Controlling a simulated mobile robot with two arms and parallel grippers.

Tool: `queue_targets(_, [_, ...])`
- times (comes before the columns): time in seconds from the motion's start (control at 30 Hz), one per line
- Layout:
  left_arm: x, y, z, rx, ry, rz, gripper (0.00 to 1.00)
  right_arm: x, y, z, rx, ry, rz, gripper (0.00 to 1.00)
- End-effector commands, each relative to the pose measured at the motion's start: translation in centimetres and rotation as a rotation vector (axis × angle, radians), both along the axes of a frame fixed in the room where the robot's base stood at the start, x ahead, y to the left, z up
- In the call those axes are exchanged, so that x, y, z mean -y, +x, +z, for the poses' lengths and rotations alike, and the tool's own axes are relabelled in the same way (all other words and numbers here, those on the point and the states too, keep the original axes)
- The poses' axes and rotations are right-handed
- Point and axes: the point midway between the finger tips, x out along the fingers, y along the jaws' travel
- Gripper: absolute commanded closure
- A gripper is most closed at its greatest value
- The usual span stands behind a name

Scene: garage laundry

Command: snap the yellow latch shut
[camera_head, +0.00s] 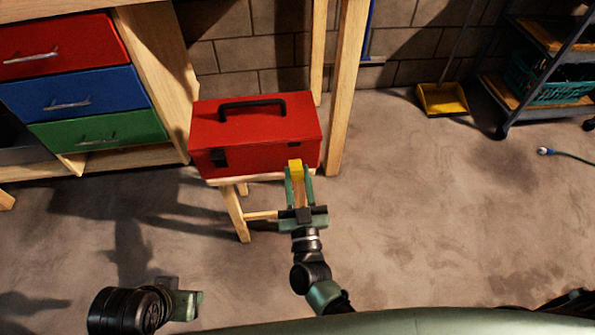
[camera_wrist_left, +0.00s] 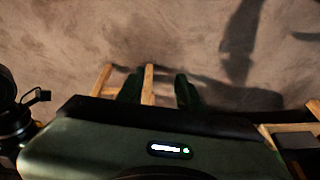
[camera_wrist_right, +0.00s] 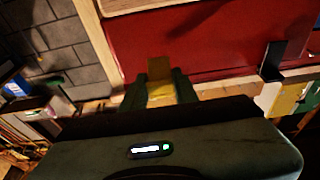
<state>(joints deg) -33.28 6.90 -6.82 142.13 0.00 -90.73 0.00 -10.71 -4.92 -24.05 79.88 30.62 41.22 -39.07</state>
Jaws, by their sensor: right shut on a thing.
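A red toolbox (camera_head: 255,130) with a black top handle stands on a small wooden stool (camera_head: 235,212). The yellow latch (camera_head: 295,168) is at the right part of its front face. My right gripper (camera_head: 298,178) is at that latch, its fingers on either side of it and shut on it. In the right wrist view the yellow latch (camera_wrist_right: 160,78) shows between the fingers, with the red toolbox (camera_wrist_right: 215,45) behind. Whether the latch is fastened cannot be told. My left gripper (camera_wrist_left: 160,88) is open and empty above the floor, away from the toolbox.
A black latch (camera_head: 219,156) is on the toolbox's front left. Left stands a wooden cabinet with red, blue and green drawers (camera_head: 75,102). A wooden post (camera_head: 346,90) rises right of the toolbox. A yellow dustpan (camera_head: 442,99) and a cart (camera_head: 540,105) stand back right. The floor at right is mostly clear.

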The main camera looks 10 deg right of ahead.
Motion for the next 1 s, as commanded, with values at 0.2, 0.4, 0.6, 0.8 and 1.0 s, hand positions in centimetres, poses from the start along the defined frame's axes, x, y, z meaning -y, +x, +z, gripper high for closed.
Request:
queue_targets(0.2, [0.1, 0.6, -0.9, -0.015, 0.0, -0.001, 0.64, 0.0, -0.1, 0.4, -0.043, -0.001, 0.001, 1.0])
queue_targets(0.4, [0.3, 1.4, -4.9, -0.032, 0.001, -0.005, 0.64, -0.1, 0.0, 0.5, -0.07, 0.0, 0.001, 1.0])
queue_targets(0.6, [0.4, 1.6, -7.3, -0.042, 0.0, -0.007, 0.64, 0.0, 0.0, 0.4, -0.086, -0.001, 0.001, 1.0])
queue_targets(0.8, [0.5, 1.7, -8.4, -0.046, 0.0, -0.008, 0.64, 0.0, 0.0, 0.4, -0.093, -0.001, 0.001, 1.0])
queue_targets(1.0, [0.5, 1.7, -8.6, -0.046, 0.0, -0.008, 0.64, 0.0, 0.0, 0.3, -0.094, -0.001, 0.001, 1.0])
